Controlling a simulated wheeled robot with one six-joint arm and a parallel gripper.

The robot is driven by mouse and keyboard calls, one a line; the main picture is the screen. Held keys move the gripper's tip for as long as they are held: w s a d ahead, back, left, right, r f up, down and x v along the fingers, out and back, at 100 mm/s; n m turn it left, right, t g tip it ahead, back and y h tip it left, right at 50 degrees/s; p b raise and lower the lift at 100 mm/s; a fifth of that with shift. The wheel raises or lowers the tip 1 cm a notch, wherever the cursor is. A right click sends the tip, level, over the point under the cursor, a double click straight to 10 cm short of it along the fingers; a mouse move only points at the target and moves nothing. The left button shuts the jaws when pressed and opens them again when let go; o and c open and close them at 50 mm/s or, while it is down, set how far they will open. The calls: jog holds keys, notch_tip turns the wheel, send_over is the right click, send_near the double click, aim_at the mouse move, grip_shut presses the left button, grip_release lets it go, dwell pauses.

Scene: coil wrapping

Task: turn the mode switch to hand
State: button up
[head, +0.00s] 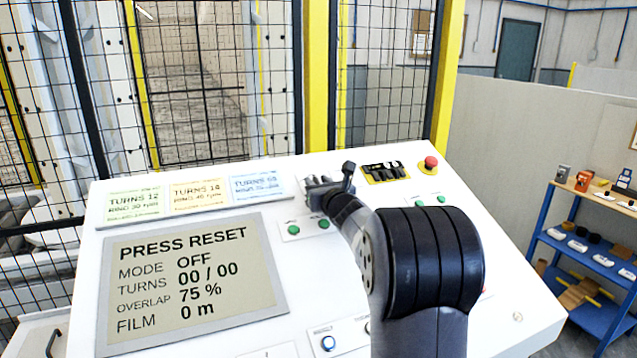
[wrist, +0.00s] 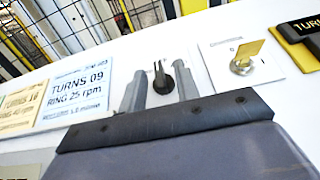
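The white console carries a grey screen (head: 190,283) that reads PRESS RESET, MODE OFF, TURNS 00 / 00. My gripper (head: 322,184) is over the upper part of the console, right of the three note cards. In the wrist view my gripper (wrist: 160,90) has its two fingers apart, with a small black switch knob (wrist: 159,77) between them. Gaps show beside the knob, so the fingers do not appear to press on it. The knob stands about upright; its label is hidden or unreadable, so I cannot confirm it as the mode switch.
A key switch with a yellow tag (wrist: 245,62) is right of the knob. A red emergency button (head: 431,163) and a yellow-edged black panel (head: 384,173) are at the console's back right. Green buttons (head: 294,230) lie just below my gripper. A mesh fence (head: 240,85) stands behind.

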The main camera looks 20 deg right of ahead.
jog(key=shift+c, duration=0.5)
grip_shut()
jog(key=shift+d+n+y+p, duration=0.1)
jog(key=shift+n+y+p, duration=0.2)
jog(key=shift+p, duration=0.25)
jog(key=n+y+p, duration=0.2)
jog(key=y, duration=0.1)
jog(key=n+g+y+p, duration=0.1)
jog(key=n, duration=0.1)
jog(key=shift+d+y+p, duration=0.25)
jog(key=shift+y+p, duration=0.05)
jog(key=shift+p, duration=0.05)
jog(key=n+g+y+p, duration=0.2)
jog(key=n+y, duration=0.1)
jog(key=n, duration=0.1)
jog(key=shift+d+y, duration=0.1)
jog(key=shift+y, duration=0.2)
jog(key=shift+w+f+n+g+y+p, duration=0.1)
jog(key=shift+f+n+g+y+p, duration=0.05)
jog(key=shift+n+g+y+p, duration=1.05)
jog(key=shift+n, duration=0.3)
